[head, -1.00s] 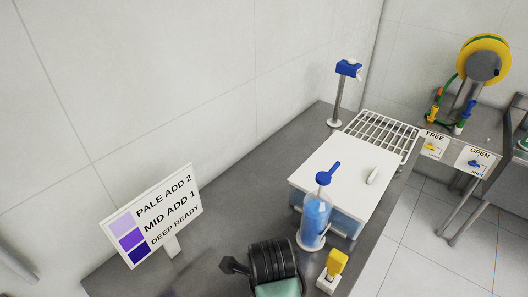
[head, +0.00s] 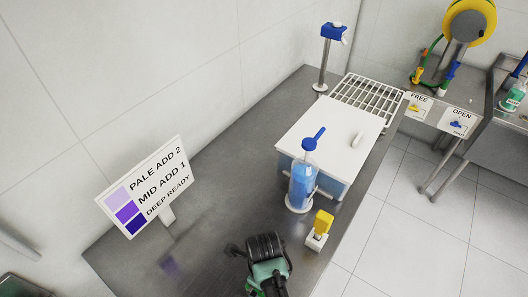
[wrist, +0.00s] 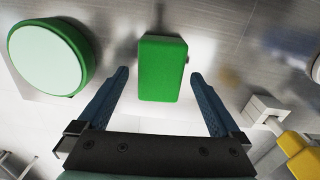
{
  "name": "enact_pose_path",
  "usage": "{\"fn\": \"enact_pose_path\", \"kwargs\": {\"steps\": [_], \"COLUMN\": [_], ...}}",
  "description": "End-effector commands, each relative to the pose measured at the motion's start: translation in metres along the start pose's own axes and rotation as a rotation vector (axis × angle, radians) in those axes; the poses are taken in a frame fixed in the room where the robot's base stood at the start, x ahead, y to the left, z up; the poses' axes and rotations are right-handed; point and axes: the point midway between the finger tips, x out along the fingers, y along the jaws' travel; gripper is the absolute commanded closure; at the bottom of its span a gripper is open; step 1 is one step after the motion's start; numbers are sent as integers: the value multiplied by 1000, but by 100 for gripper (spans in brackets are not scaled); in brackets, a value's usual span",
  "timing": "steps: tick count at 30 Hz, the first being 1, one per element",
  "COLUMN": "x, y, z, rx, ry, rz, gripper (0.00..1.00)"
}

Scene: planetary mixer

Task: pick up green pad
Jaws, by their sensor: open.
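The green pad (wrist: 162,68) is a bright green block with rounded corners, seen in the wrist view ahead of and between my fingers. My gripper (wrist: 159,76) is open, with one blue finger on each side of the pad and a gap on both sides. It holds nothing. I cannot tell how high the fingers are above the surface. In the head view my arm covers the bottom middle, and I cannot make out the pad there.
A round green container with a pale top (wrist: 48,58) stands left of the pad. A yellow-topped white block (head: 319,229) and a blue spray bottle (head: 302,183) stand right of my arm. A white-lidded bin (head: 330,135) and a sign (head: 148,187) stand farther off.

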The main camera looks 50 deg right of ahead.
Motion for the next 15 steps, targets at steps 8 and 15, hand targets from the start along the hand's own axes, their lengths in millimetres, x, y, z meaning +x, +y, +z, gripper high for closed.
{"fn": "enact_pose_path", "kwargs": {"steps": [8,15], "x": [21,21], "y": [0,0], "z": [0,0], "rx": [0,0], "ry": [-1,-1], "rz": [-1,-1], "gripper": [0,7]}}
